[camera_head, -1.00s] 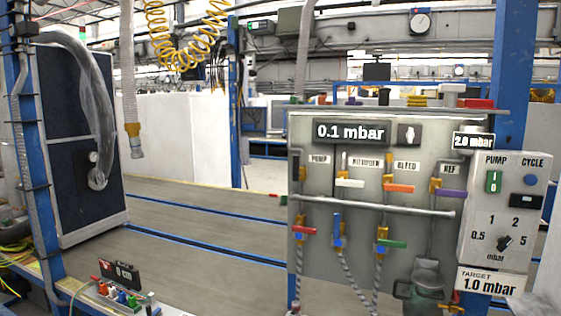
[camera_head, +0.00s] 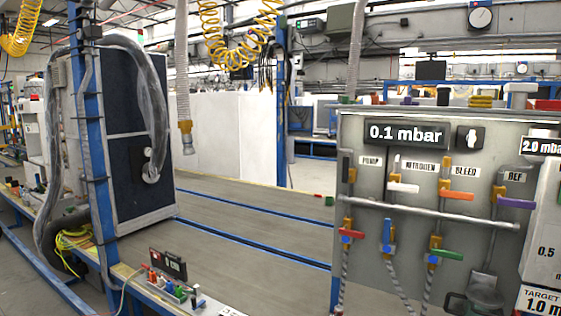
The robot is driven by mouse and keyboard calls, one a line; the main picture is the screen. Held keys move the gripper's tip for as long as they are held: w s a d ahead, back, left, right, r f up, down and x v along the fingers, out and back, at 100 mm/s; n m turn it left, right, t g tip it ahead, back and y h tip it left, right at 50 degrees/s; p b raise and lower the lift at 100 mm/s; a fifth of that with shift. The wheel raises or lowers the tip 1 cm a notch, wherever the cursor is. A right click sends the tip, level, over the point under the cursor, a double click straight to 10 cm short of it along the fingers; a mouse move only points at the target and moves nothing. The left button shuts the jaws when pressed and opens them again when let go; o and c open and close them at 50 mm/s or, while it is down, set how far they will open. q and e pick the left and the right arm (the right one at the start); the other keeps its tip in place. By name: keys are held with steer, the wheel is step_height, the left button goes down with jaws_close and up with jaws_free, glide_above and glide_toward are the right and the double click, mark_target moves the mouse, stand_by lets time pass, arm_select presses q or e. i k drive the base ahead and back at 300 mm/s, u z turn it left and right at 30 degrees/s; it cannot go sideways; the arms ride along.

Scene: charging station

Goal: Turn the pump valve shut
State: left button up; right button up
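The grey valve panel (camera_head: 430,268) stands at the right with a display (camera_head: 406,134) reading 0.1 mbar. The PUMP label (camera_head: 370,161) is at its upper left. Beside that label, a dark handle (camera_head: 345,167) stands roughly upright, in line with the pipe at the panel's left edge; this appears to be the pump valve. The NITROGEN valve's white handle (camera_head: 402,187), the BLEED valve's orange handle (camera_head: 456,193) and the REF valve's purple handle (camera_head: 515,202) lie roughly sideways. Neither of my grippers is in view.
Lower red (camera_head: 350,233), blue (camera_head: 387,235) and green (camera_head: 446,254) handles sit below a horizontal metal rail (camera_head: 430,213) crossing the panel. A control box (camera_head: 543,225) is cut off at the right. A blue post (camera_head: 93,150) stands at the left. The grey surface (camera_head: 235,240) between is largely clear.

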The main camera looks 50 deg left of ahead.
mark_target(345, 169)
steer(key=u, duration=0.55)
steer(key=i, duration=1)
